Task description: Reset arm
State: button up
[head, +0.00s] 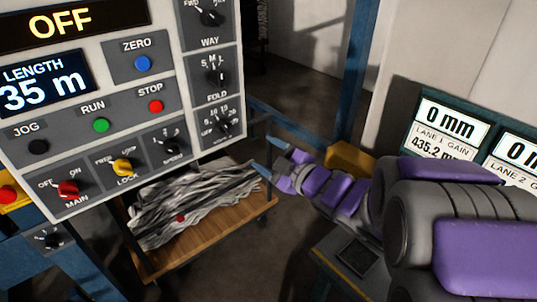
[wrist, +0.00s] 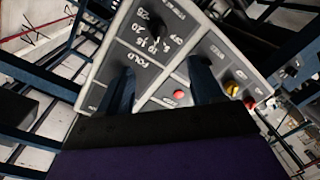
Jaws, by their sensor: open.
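My purple and grey arm reaches in from the right in the head view. My gripper (head: 270,157) is open, its two blue fingertips apart, just right of the control panel's lower right corner and above the cart. In the wrist view my gripper (wrist: 165,85) shows two dark fingers with a gap between them and nothing held. The control panel (head: 90,105) stands at the left, with a display reading OFF and a length display reading 35 m. It also fills the middle of the wrist view (wrist: 140,50), tilted. I see no contact with the panel.
A wooden cart (head: 208,237) bearing crumpled grey striped material (head: 190,205) stands below the panel. Blue frame posts (head: 355,80) rise behind my gripper. Lane displays (head: 450,130) reading 0 mm are at the right. Dark floor (head: 300,75) is open at the back.

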jog(key=d+f+m+h, duration=0.3)
jog(key=d+m+h, duration=0.3)
jog(key=d+h, duration=0.25)
jog(key=s+d+f+m+g+h, duration=0.45)
jog(key=s+d, duration=0.25)
jog(key=s, duration=0.2)
jog(key=s+a+f+m+g+y, duration=0.1)
jog(key=s+a+m+g, duration=0.1)
jog(key=s, duration=0.7)
jog(key=s+a+f+m+g, duration=0.1)
jog(key=s+a+m+g, duration=0.1)
jog(key=s+g, duration=0.3)
jog(key=s+a+f+m+g+y, duration=0.1)
jog(key=s+a+m+g, duration=0.1)
jog(key=s, duration=1.1)
jog(key=shift+s+a+f+g+y, duration=0.15)
jog(key=shift+a+g+y, duration=0.25)
jog(key=shift+g, duration=0.65)
